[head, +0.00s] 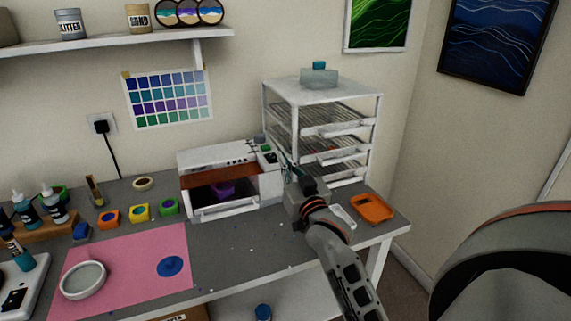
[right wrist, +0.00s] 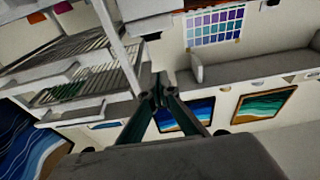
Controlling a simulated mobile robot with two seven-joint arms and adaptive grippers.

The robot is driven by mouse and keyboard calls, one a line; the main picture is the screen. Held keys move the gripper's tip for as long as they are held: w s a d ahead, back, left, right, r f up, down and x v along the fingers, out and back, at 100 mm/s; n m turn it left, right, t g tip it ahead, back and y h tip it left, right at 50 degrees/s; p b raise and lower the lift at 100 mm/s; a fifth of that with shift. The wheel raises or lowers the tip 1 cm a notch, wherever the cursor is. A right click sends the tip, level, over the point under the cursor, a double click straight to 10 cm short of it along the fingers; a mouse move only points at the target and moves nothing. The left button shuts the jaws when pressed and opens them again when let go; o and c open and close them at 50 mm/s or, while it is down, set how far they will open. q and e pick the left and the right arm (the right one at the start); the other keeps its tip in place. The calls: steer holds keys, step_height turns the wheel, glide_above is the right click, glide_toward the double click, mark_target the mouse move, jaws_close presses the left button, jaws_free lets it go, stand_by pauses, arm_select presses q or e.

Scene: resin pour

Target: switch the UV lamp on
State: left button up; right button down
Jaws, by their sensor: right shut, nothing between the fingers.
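The UV lamp (head: 275,187) is a white box with an orange-brown front shield, at the back of the grey bench in the head view. A purple object (head: 222,189) shows inside its dark opening. Small dark controls (head: 268,153) sit on the top at its right end. My right gripper (head: 286,160) is shut and empty, its tips close to the right end of the lamp. I cannot tell whether they touch it. In the right wrist view the dark fingers (right wrist: 158,92) meet at their tips. My left gripper is not in view.
A white wire rack (head: 322,92) with drawers stands just right of the lamp, close to my right gripper. An orange tray (head: 372,208) lies at the bench's right end. A pink mat (head: 125,268) with a white round dish (head: 83,281) covers the front left.

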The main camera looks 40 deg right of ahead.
steer(key=r, duration=0.2)
glide_above(272, 156)
steer(key=s, duration=0.3)
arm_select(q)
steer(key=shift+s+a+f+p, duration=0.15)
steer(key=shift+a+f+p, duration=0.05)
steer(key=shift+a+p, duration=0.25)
arm_select(e)
steer(key=f, duration=0.4)
steer(key=shift+s+a+f, duration=0.35)
steer(key=shift+a, duration=0.05)
